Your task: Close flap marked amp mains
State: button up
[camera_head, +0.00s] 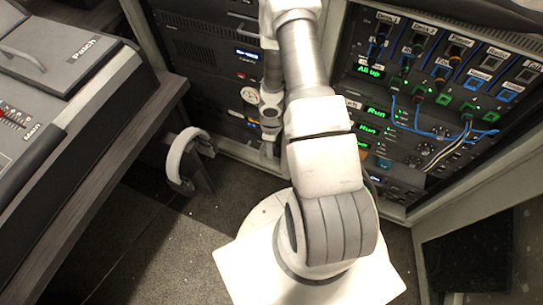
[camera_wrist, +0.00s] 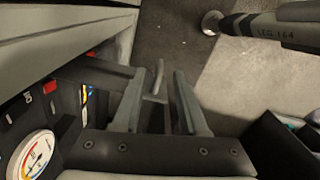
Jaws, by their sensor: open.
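My gripper (camera_wrist: 158,88) is open in the wrist view, with its two grey fingers apart and nothing clearly held. A dark projecting piece with a thin grey handle-like bar (camera_wrist: 158,76) shows between and beyond the fingers. It may be the amp mains flap, but no marking can be read on it and I cannot tell whether it touches a finger. In the head view my gripper (camera_head: 270,135) points down in front of the black rack (camera_head: 205,55), beside a round white gauge (camera_head: 250,95). The gauge is at lower left in the wrist view (camera_wrist: 35,155).
A desk with a flap marked Patch (camera_head: 85,48) stands at left. A pale loop on a dark bracket (camera_head: 182,150) is beside the desk's edge. A second rack (camera_head: 430,90) with cables and green Run displays is at right. Open floor (camera_head: 150,240) lies between.

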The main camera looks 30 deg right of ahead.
jog(key=shift+f+b, duration=0.9)
jog(key=shift+f, duration=1.15)
jog(key=c, duration=0.7)
grip_shut()
jog(key=shift+a, duration=0.1)
